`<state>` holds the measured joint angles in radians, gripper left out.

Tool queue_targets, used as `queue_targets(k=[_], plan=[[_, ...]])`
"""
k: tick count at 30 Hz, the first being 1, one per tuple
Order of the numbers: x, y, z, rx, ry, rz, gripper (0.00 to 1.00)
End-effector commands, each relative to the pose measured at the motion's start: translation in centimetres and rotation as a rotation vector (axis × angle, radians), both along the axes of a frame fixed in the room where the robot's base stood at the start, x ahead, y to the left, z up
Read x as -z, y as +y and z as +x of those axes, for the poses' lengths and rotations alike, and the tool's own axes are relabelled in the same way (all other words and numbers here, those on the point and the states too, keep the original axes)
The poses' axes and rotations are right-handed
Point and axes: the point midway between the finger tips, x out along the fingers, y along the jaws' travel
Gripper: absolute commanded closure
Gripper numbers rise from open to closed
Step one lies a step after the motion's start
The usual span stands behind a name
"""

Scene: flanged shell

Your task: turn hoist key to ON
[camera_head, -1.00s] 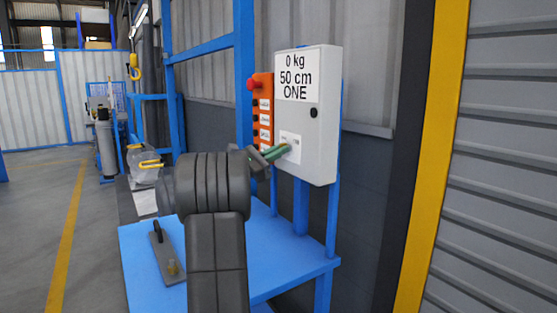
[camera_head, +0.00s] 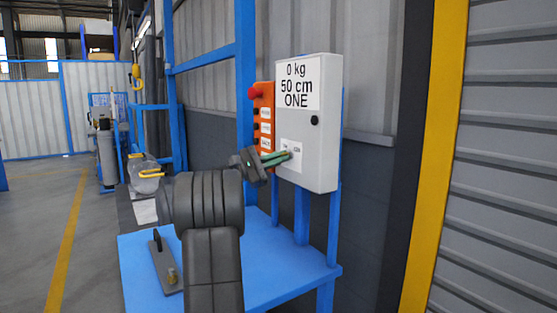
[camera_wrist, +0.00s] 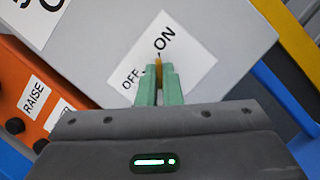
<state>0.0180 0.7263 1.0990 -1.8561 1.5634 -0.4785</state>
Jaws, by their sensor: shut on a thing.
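The hoist key (camera_wrist: 158,70) is a small brass-coloured piece on the OFF/ON label (camera_wrist: 190,62) of the grey control box. My gripper (camera_wrist: 159,72) has its green fingers closed around the key, as the wrist view shows. The wrist view is tilted, with OFF at lower left and ON at upper right of the key. The key's exact angle is hard to tell. In the head view my gripper (camera_head: 284,156) reaches the lower front of the grey box (camera_head: 322,150). The box display reads 0 kg, 50 cm, ONE.
An orange pendant (camera_head: 264,118) with a red button and labelled buttons hangs just left of the box. A blue table (camera_head: 262,262) stands below, with a flat grey plate with a handle (camera_head: 165,268) on it. A yellow post (camera_head: 432,150) and shutter are at right.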

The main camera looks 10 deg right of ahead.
Motion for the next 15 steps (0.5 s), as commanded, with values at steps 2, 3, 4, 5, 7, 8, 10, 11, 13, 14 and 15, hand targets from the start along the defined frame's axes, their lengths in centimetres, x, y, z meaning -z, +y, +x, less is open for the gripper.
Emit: queue_targets(k=[2,3,4,5,7,8,10,11,13,14,15], plan=[[-0.09,-0.03,0.02,-0.002,-0.002,0.000,1.00],[-0.09,-0.03,0.02,-0.002,-0.002,0.000,1.00],[-0.09,-0.03,0.02,-0.002,-0.002,0.000,1.00],[-0.10,-0.02,0.01,-0.002,-0.001,0.000,1.00],[-0.10,-0.03,0.01,-0.002,-0.001,0.000,1.00],[-0.10,-0.03,0.01,-0.002,-0.001,0.000,1.00],[-0.09,-0.04,0.01,-0.002,-0.001,0.000,0.81],[-0.08,-0.04,0.01,0.000,-0.001,0.000,0.75],[-0.07,-0.03,0.00,0.000,0.000,0.000,0.73],[-0.05,-0.04,0.00,0.000,0.000,0.000,0.73],[-0.05,-0.03,0.00,0.000,0.000,0.000,0.73]])
